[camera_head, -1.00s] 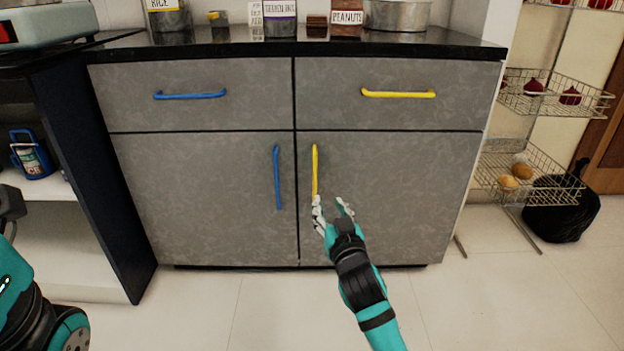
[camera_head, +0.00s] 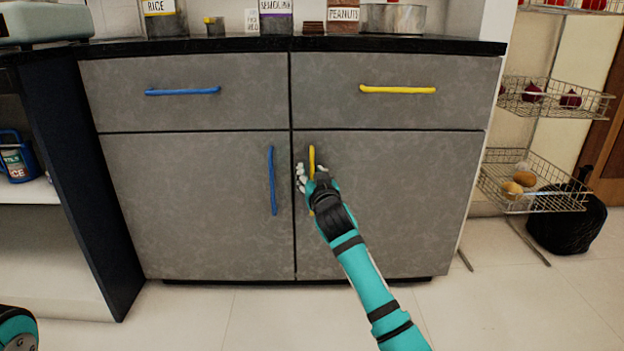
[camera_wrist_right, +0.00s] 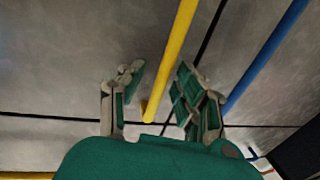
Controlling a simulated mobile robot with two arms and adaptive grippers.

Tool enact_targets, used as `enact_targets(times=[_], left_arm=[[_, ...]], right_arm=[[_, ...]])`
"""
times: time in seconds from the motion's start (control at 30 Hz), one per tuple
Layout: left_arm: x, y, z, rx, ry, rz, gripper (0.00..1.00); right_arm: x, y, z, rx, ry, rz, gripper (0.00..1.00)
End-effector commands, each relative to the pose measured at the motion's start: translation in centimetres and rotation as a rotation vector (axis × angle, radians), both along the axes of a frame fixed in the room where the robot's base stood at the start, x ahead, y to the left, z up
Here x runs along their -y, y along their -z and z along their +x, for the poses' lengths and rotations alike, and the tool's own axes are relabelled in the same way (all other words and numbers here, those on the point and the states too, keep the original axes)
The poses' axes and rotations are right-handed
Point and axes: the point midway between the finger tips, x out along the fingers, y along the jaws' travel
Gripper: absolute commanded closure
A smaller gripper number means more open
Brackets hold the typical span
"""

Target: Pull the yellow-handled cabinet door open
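The grey cabinet door (camera_head: 420,190) with the upright yellow handle (camera_head: 311,158) is at the lower right of the cabinet and lies flush, closed. My right gripper (camera_head: 313,176) is at this handle and hides its middle and lower part. In the right wrist view the yellow handle (camera_wrist_right: 178,48) runs between the two spread fingers of the gripper (camera_wrist_right: 162,73). The fingers are open, with gaps visible on both sides of the handle. My left gripper is out of view.
An upright blue handle (camera_head: 272,180) on the left door (camera_head: 190,205) is close by. Above are drawers with a blue handle (camera_head: 183,91) and a yellow handle (camera_head: 397,89). A wire basket rack (camera_head: 532,185) and black bag (camera_head: 568,225) stand right. The floor in front is clear.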

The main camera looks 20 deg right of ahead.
Motion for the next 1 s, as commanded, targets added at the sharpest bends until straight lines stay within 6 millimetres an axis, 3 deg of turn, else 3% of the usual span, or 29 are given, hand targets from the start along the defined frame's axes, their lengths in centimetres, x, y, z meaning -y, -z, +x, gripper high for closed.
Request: enact_targets(times=[0.17, 0.47, 1.0], left_arm=[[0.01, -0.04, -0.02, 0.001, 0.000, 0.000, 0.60], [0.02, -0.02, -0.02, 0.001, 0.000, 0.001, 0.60], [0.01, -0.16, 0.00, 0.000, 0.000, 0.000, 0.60]], right_arm=[[0.00, -0.03, 0.00, 0.000, 0.000, 0.000, 0.66], [0.00, 0.00, -0.02, 0.000, 0.000, 0.000, 1.00], [0.00, -0.02, -0.10, -0.001, -0.001, 0.000, 1.00]])
